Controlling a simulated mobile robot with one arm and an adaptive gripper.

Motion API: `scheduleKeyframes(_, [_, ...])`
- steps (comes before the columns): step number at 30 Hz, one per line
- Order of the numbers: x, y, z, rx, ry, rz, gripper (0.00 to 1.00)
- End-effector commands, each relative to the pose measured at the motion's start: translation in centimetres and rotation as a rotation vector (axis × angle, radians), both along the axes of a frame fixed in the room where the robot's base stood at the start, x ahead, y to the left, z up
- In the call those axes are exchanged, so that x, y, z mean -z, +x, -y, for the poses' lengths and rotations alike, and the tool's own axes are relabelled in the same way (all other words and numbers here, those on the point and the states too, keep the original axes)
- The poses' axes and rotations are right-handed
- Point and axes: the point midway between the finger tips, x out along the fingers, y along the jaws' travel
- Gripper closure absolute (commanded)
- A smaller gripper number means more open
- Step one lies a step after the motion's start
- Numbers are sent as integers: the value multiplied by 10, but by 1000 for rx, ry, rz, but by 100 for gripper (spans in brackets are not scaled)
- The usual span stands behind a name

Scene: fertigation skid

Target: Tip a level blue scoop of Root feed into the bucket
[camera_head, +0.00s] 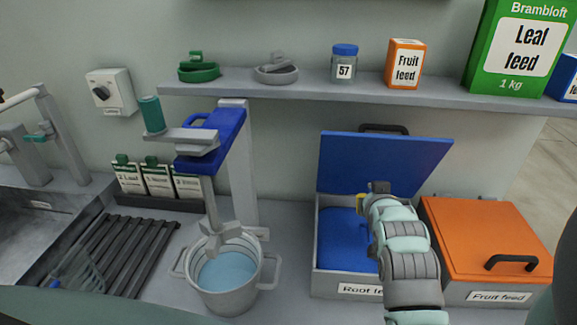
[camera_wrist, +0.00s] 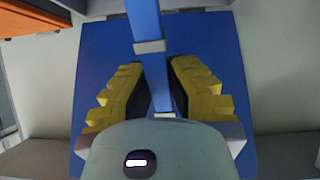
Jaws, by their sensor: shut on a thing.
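The Root feed bin (camera_head: 330,284) stands on the counter right of centre with its blue lid (camera_head: 383,160) raised. The inside looks blue. My gripper (camera_head: 363,205) is over the bin, largely hidden by my arm. In the wrist view, the yellow fingers of my gripper (camera_wrist: 157,68) are shut on a blue handle, that of the blue scoop (camera_wrist: 147,22). The scoop's bowl and its fill cannot be made out. The grey bucket (camera_head: 228,301) stands to the left with light blue liquid in it.
A mixer (camera_head: 210,150) with a blue arm stands over the bucket, its paddle reaching in. The closed orange Fruit feed bin (camera_head: 480,240) is right of the Root feed bin. A shelf (camera_head: 330,93) with packs and a jar runs above. A slatted rack (camera_head: 125,255) lies left.

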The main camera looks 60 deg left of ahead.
Motion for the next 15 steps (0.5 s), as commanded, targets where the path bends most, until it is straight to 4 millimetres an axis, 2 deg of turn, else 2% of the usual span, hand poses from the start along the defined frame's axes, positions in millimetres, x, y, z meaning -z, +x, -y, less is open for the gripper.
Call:
scheduleKeyframes(1, [10, 0, 0, 1, 0, 0, 100])
scheduleKeyframes(15, [53, 1, 1, 3, 3, 3, 100])
